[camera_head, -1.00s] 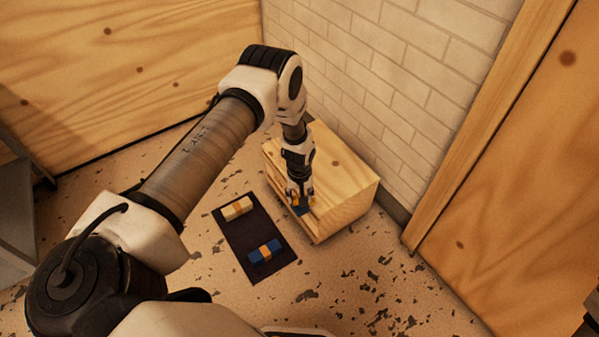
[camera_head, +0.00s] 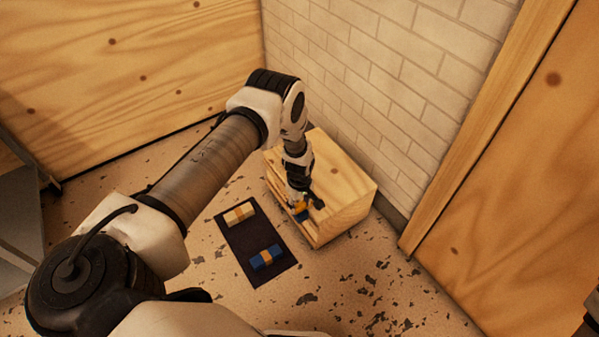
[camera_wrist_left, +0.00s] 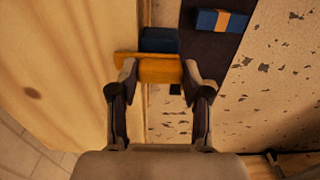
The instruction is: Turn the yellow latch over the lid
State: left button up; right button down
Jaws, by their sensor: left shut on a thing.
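The wooden box (camera_head: 345,195) stands on the floor against the brick wall, with a slot along its near left edge. The yellow latch (camera_wrist_left: 148,69) is a short flat bar at that edge; its yellow also shows in the head view (camera_head: 300,211). My left gripper (camera_head: 306,205) reaches down onto this edge. A blue piece (camera_wrist_left: 160,40) shows just beyond the latch. The lid cannot be told clearly.
A dark mat (camera_head: 238,240) lies on the floor left of the box. It bears a cream roll (camera_head: 233,216) and a blue roll (camera_head: 258,260), each with an orange band. The brick wall (camera_head: 400,90) closes off the area behind the box.

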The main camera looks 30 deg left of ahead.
aim_at(299, 204)
pick_arm(q)
jog(key=o, duration=1.2)
jog(key=shift+c, duration=0.2)
notch_tip(299, 204, up, 12)
